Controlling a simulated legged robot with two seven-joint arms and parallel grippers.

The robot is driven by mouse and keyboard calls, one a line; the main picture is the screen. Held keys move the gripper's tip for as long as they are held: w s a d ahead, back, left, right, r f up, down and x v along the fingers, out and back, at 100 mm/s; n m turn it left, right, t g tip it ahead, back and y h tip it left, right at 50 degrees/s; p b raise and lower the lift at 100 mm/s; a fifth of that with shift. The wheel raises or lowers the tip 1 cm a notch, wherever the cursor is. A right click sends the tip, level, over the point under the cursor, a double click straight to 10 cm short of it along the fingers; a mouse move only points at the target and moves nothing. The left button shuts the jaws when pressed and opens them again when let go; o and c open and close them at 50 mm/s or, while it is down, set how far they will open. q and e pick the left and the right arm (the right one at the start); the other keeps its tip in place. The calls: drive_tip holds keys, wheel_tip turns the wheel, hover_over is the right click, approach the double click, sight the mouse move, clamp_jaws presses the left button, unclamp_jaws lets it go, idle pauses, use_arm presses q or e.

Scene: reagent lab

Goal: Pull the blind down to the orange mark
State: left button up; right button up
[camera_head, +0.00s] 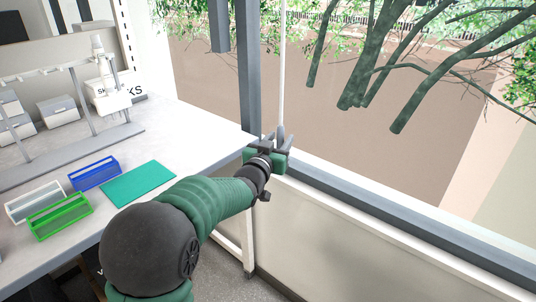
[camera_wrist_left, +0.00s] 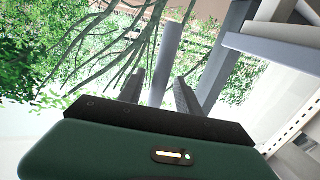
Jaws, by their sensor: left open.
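A thin white rod or cord (camera_head: 283,70) hangs upright in front of the window in the head view. Its lower end meets my left gripper (camera_head: 278,145), which is out by the window sill. In the left wrist view a grey cylinder (camera_wrist_left: 167,55), apparently the pull end, stands between the two spread fingers of my left gripper (camera_wrist_left: 158,90). The fingers are open, and I cannot tell whether either touches it. The blind's fabric and the orange mark do not show in either view. My right gripper is out of view.
A white bench (camera_head: 190,118) on the left holds a green mat (camera_head: 138,184), blue rack (camera_head: 96,174), green rack (camera_head: 60,215) and white rack (camera_head: 35,202). A grey window post (camera_head: 248,70) stands just left of the rod. The sill (camera_head: 400,215) runs right, clear.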

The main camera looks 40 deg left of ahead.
use_arm(q)
drive_tip(key=p+v, duration=0.1)
drive_tip(key=v, duration=1.2)
drive_tip(key=shift+d, duration=0.1)
drive_tip(key=d+f+g+h, duration=0.1)
drive_tip(key=d+f+g, duration=0.3)
drive_tip(key=f, duration=0.6)
drive_tip(key=s+d+f+m+g+h, duration=0.3)
drive_tip(key=s+d+f+g, duration=0.7)
drive_tip(key=s+d+f, duration=0.45)
wheel_tip(320, 180, up, 20)
drive_tip(key=s+g+p, duration=0.1)
drive_tip(key=s+p, duration=0.1)
drive_tip(key=p, duration=2.1)
drive_tip(key=shift+s+a, duration=0.35)
drive_tip(key=shift+a, duration=0.15)
